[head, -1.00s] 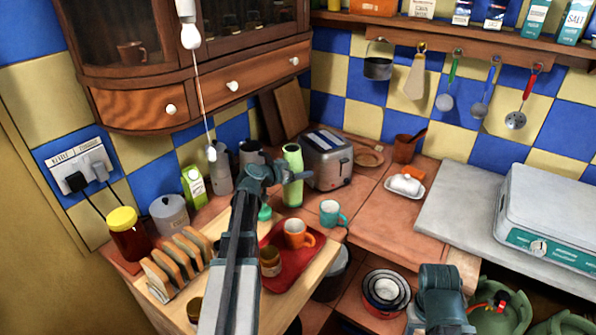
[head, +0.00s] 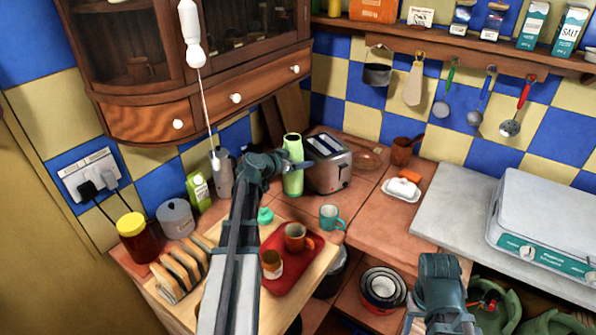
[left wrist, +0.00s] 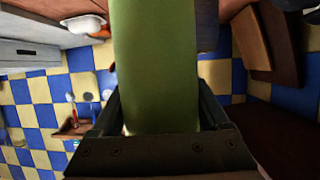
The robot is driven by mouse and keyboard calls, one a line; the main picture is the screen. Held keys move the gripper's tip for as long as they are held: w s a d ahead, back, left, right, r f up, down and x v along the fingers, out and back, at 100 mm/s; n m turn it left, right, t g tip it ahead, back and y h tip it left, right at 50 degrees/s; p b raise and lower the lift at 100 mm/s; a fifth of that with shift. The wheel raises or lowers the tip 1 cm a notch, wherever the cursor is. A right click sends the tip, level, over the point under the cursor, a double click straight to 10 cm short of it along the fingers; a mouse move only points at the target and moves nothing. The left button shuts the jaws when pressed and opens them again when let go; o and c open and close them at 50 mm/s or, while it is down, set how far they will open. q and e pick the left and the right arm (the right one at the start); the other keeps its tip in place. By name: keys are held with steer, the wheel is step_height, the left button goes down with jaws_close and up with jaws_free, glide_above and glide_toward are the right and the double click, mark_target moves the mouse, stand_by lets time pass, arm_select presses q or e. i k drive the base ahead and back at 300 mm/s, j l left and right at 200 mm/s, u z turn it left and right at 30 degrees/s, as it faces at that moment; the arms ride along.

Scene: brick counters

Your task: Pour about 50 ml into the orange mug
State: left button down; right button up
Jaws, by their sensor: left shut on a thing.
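My left gripper (head: 284,168) is shut on a light green bottle (head: 293,181), which stands roughly upright. In the left wrist view the bottle (left wrist: 155,65) fills the space between the fingers. The orange mug (head: 295,240) stands on a red tray (head: 296,275), nearer to me than the bottle and below it in the head view. The bottle is apart from the mug and not tipped over it. What is inside the bottle is hidden. Part of my right arm shows at the lower right, but its fingers do not show.
A teal mug (head: 331,218) stands just right of the tray. A small jar (head: 272,264) is on the tray, and a toast rack (head: 179,272) is to its left. A toaster (head: 327,165) is close to the bottle's right. A light cord hangs at left.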

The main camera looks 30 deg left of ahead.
mark_target(296, 233)
steer(key=l, duration=0.5)
steer(key=i+l, duration=0.15)
steer(key=l, duration=0.9)
steer(key=i+l, duration=0.15)
steer(key=l, duration=0.4)
steer(key=l+u, duration=0.15)
steer(key=l, duration=0.3)
steer(key=u, duration=1)
steer(key=i, duration=0.5)
steer(key=l+u, duration=0.05)
